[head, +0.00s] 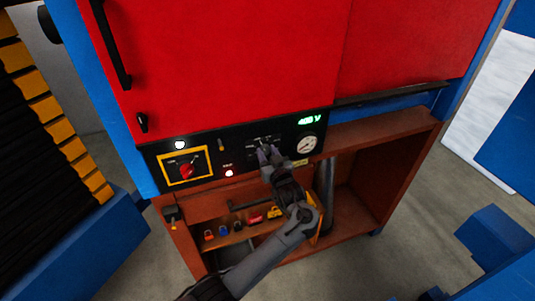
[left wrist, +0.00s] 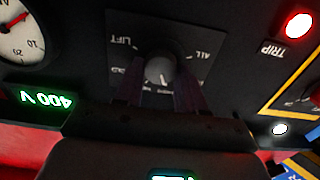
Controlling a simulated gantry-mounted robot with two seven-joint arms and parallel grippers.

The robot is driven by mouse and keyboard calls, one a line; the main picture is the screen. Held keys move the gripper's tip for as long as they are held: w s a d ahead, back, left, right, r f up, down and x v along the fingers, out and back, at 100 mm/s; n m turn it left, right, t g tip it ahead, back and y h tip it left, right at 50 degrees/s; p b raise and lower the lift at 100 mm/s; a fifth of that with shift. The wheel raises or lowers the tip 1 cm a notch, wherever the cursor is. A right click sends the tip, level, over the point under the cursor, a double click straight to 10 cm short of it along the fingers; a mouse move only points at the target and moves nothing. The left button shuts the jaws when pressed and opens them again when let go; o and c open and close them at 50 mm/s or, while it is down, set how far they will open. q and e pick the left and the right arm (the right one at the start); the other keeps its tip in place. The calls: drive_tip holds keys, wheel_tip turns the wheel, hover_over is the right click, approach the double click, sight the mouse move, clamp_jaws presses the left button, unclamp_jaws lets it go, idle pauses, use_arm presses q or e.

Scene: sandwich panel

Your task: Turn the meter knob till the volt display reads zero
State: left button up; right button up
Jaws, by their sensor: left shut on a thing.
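The black control panel (head: 235,146) runs across the front of the red and blue cabinet. Its green volt display (head: 310,120) reads 400 V, and the same figure shows upside down in the left wrist view (left wrist: 46,99). My left gripper (head: 265,151) is at the middle of the panel, shut on the round dark meter knob (left wrist: 163,69). Its two fingers lie on either side of the knob. Position labels such as LIFT and ALL surround the knob on its plate (left wrist: 200,47); the lower labels are partly hidden by the fingers. My right gripper is not in view.
A dial gauge (head: 306,145) sits right of the knob. A red rotary switch on a yellow-framed plate (head: 163,157) is at the left, with a lit red TRIP lamp (head: 229,173) between. Below is a brown shelf (head: 385,167) with several padlocks in its left part.

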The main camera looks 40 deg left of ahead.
use_arm(q)
drive_tip(key=m+p, duration=0.2)
drive_tip(key=shift+r+p, duration=0.2)
drive_tip(key=shift+p, duration=0.1)
drive_tip(key=shift+m+p, duration=0.85)
drive_tip(key=shift+m, duration=0.05)
drive_tip(key=shift+m+p, duration=1)
drive_tip(key=shift+m, duration=0.2)
drive_tip(key=shift+w+f+m+p, duration=0.1)
drive_tip(key=shift+f+m+p, duration=0.1)
drive_tip(key=shift+m+p, duration=0.8)
drive_tip(key=shift+m, duration=0.4)
drive_tip(key=o, duration=1)
drive_tip(key=shift+o, duration=0.2)
